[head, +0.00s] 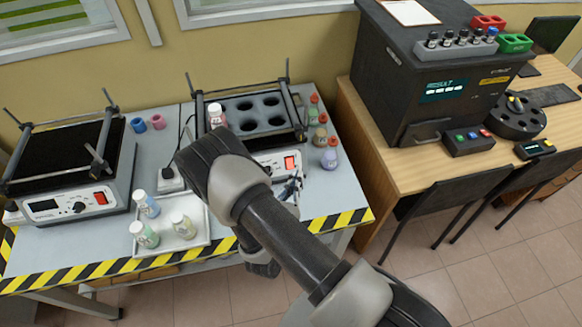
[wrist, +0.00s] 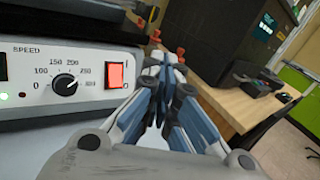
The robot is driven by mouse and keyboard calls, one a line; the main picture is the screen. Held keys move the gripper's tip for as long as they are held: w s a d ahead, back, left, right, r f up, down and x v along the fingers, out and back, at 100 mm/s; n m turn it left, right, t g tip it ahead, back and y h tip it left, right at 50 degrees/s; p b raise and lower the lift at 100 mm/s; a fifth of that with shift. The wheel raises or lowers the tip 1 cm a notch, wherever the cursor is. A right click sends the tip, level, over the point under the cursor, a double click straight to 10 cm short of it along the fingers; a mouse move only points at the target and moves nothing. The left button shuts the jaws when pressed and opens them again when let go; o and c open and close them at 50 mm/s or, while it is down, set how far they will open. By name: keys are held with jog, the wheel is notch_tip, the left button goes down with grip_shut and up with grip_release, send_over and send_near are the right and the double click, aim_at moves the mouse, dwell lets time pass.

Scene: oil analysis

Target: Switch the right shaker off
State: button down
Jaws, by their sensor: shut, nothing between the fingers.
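The switch also shows in the head view (head: 290,163). My gripper (head: 293,187) is shut and empty, in front of the panel near the switch. In the wrist view its fingers (wrist: 163,65) are together, to the right of the switch. I cannot tell whether they touch the shaker. My arm hides part of the shaker.
The left shaker (head: 70,165) has its own red switch. A white tray (head: 170,238) with bottles lies between the shakers. One bottle (head: 216,114) sits in the right shaker's holder. Small bottles (head: 329,158) line its right side. A wooden desk (head: 400,150) carries a black analyser (head: 425,70).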

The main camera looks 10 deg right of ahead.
aim_at(290, 164)
jog(key=shift+w+f+b, duration=0.85)
jog(key=shift+w+b, duration=0.05)
jog(key=shift+w, duration=0.3)
jog(key=shift+w+f+b, duration=0.8)
jog(key=shift+w+b, duration=0.05)
jog(key=shift+w, duration=0.35)
jog(key=shift+w+f+b, duration=0.85)
jog(key=shift+w+b, duration=0.05)
jog(key=shift+w, duration=0.3)
jog(key=shift+w+f+b, duration=0.25)
jog(key=shift+w+b, duration=0.1)
jog(key=shift+w+f, duration=0.2)
jog(key=shift+w, duration=0.05)
jog(key=shift+s+r, duration=0.45)
jog(key=shift+s, duration=0.2)
